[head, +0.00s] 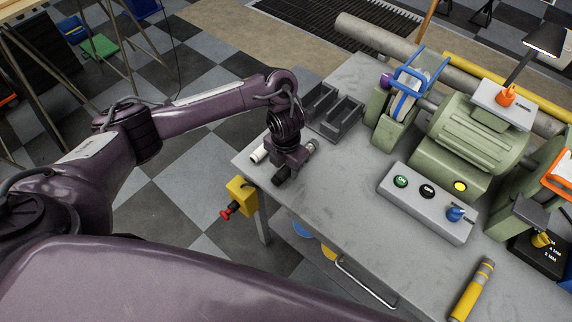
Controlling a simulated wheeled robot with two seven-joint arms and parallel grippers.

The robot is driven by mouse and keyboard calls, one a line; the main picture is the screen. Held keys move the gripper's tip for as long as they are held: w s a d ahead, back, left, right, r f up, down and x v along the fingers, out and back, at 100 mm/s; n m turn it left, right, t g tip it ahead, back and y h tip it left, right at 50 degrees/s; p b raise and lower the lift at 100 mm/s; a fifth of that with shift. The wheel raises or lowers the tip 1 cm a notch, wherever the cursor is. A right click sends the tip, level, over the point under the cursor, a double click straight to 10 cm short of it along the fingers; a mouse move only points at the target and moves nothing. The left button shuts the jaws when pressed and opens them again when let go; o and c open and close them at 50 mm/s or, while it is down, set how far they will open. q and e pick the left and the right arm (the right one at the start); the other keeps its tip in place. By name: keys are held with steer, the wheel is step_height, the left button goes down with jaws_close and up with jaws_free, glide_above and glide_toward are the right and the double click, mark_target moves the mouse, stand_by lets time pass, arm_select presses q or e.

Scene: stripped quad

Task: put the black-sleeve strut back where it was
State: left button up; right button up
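My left gripper (285,166) points down over the near left corner of the grey workbench (330,205). It appears shut on a strut; a white end (258,155) sticks out on its left and a grey end (311,146) on its right. The middle of the strut, where a black sleeve would be, is mostly hidden by the dark fingers. I cannot tell whether it touches the bench top. A dark grey slotted holder (343,117) stands just behind and right of the gripper. My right gripper is not in view.
A green machine (468,140) fills the back right of the bench. A grey button box (427,204) stands before it. A yellow banded tube (472,290) lies at the front right. A yellow box with a red knob (241,195) hangs at the left edge. The front middle is clear.

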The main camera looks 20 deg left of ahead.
arm_select(q)
steer(key=shift+o, duration=0.4)
steer(key=shift+r, duration=0.1)
steer(key=shift+r+p, duration=0.3)
steer(key=shift+p, duration=0.1)
step_height(320, 180, up, 12)
steer(key=p, duration=0.3)
steer(key=shift+f+p, duration=0.2)
steer(key=shift+p, duration=0.1)
